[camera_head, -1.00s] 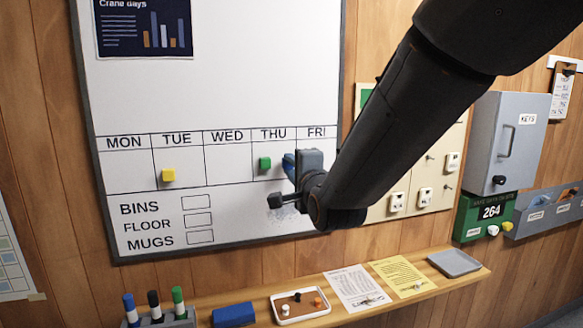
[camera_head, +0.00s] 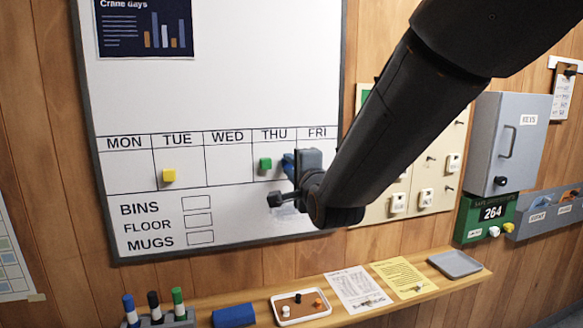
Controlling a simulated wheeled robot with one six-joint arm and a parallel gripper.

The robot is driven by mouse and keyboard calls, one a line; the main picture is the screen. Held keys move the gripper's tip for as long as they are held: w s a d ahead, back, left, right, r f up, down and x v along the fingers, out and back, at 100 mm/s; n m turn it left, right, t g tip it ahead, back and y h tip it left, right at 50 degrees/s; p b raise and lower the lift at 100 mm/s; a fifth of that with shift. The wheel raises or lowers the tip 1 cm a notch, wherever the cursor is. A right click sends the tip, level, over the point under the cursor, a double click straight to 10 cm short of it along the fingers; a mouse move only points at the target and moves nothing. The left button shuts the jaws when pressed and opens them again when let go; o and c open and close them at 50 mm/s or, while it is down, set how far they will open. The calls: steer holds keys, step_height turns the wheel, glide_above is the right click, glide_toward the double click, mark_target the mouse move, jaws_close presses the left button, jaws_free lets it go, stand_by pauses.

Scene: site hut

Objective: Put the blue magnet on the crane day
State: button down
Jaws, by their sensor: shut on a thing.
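The whiteboard (camera_head: 250,70) has a row of day boxes from MON to FRI. The crane days poster (camera_head: 145,28) with a bar chart is at its top left; its day labels are too small to read. My gripper (camera_head: 290,168) is at the board between the THU and FRI boxes, shut on the blue magnet (camera_head: 287,160). The magnet is partly hidden by the gripper, and I cannot tell whether it touches the board. A green magnet (camera_head: 265,164) is in the THU box, just left of it. A yellow magnet (camera_head: 169,175) is in the TUE box.
A shelf (camera_head: 350,295) below holds markers (camera_head: 153,305), a blue eraser (camera_head: 234,315), a small tray (camera_head: 302,318), papers (camera_head: 403,278) and a grey tray (camera_head: 455,263). A key board (camera_head: 400,215) and grey key cabinet (camera_head: 509,140) are to the right. The MON and WED boxes are empty.

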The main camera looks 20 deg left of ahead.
steer(key=shift+w+a, duration=0.25)
steer(key=shift+w, duration=0.2)
stand_by(0.5)
steer(key=shift+b, duration=0.5)
stand_by(1.6)
steer(key=c, duration=1.5)
jaws_free()
steer(key=shift+o, duration=0.2)
steer(key=shift+s+d, duration=0.1)
steer(key=shift+s, duration=0.05)
